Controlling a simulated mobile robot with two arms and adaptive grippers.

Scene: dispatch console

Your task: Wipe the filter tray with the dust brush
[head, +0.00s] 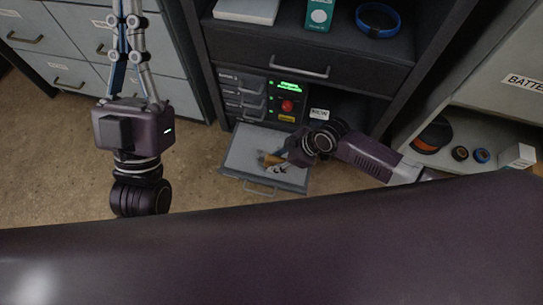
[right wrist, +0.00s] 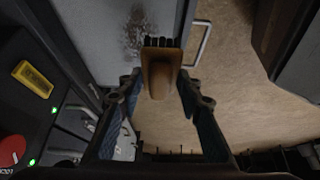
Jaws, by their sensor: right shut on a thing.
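The filter tray (head: 245,146) is a grey pulled-out drawer with a front handle, low in the dark console. In the right wrist view the tray (right wrist: 90,20) carries a dark speckled dust patch (right wrist: 136,35). My right gripper (right wrist: 158,88) is shut on the dust brush (right wrist: 158,76), which has a tan-brown handle and dark bristles. The bristles are over the tray, beside the dust patch; I cannot tell whether they touch. In the head view the right gripper (head: 283,160) is over the tray. My left gripper (head: 125,12) is raised at the upper left, its fingertips at the picture's edge.
A panel with a red button (head: 288,105) and green lights is behind the tray. A shelf above holds a blue ring (head: 378,19) and a green box (head: 320,13). Grey drawer cabinets (head: 70,45) stand left. A right-hand shelf holds rolls and a white box (head: 517,155).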

